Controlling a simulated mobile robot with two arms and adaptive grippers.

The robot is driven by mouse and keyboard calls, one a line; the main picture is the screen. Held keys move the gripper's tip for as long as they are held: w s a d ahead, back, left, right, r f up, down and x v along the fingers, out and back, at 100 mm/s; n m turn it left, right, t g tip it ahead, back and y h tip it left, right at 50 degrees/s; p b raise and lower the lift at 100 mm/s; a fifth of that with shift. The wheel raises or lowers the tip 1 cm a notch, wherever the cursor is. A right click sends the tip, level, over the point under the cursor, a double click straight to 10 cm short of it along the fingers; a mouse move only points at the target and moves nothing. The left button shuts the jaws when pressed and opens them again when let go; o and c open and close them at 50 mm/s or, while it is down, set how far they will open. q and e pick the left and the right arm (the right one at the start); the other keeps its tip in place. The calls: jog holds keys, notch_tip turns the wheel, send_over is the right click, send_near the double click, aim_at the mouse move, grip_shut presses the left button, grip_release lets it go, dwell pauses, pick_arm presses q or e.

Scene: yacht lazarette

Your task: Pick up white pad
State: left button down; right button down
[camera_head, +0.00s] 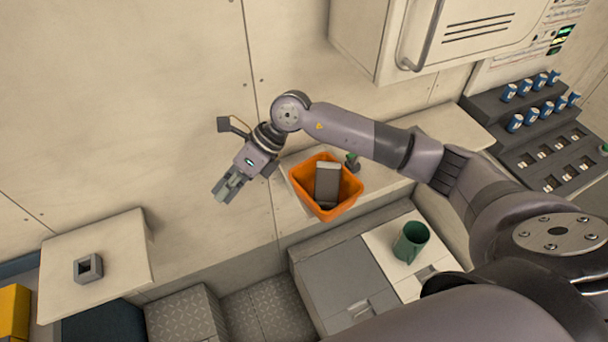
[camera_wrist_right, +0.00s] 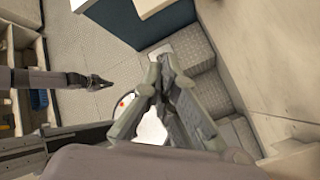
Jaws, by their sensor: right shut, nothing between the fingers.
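No thing in view is clearly a white pad. The nearest match is a pale grey block (camera_head: 327,182) that stands in an orange bin (camera_head: 298,182) on a ledge by the wall; I cannot tell if it is the pad. My right gripper (camera_head: 225,189) is shut and empty, in front of the wall to the left of the bin, apart from it. Its fingers meet at the tips in the right wrist view (camera_wrist_right: 164,66). My left gripper (camera_wrist_right: 100,82) shows small and dark in the right wrist view; its finger state is unclear.
A grey square holder (camera_head: 88,268) sits on a pale shelf (camera_head: 130,240) at the lower left. A green mug (camera_head: 411,241) stands on a light counter right of the bin. A dark rack (camera_head: 530,140) with blue-white cans is far right. A wall cabinet (camera_head: 440,35) hangs above my arm.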

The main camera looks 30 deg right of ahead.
aim_at(327, 185)
jog(key=w+d+f+h, duration=0.15)
jog(key=d+h, duration=0.25)
jog(key=d, duration=0.6)
jog(key=w+d+h, duration=0.2)
jog(key=d+h, duration=0.3)
jog(key=d, duration=0.5)
jog(key=shift+g, duration=0.3)
notch_tip(327, 185, down, 10)
jog(key=b, duration=0.5)
jog(key=shift+d+r, duration=0.1)
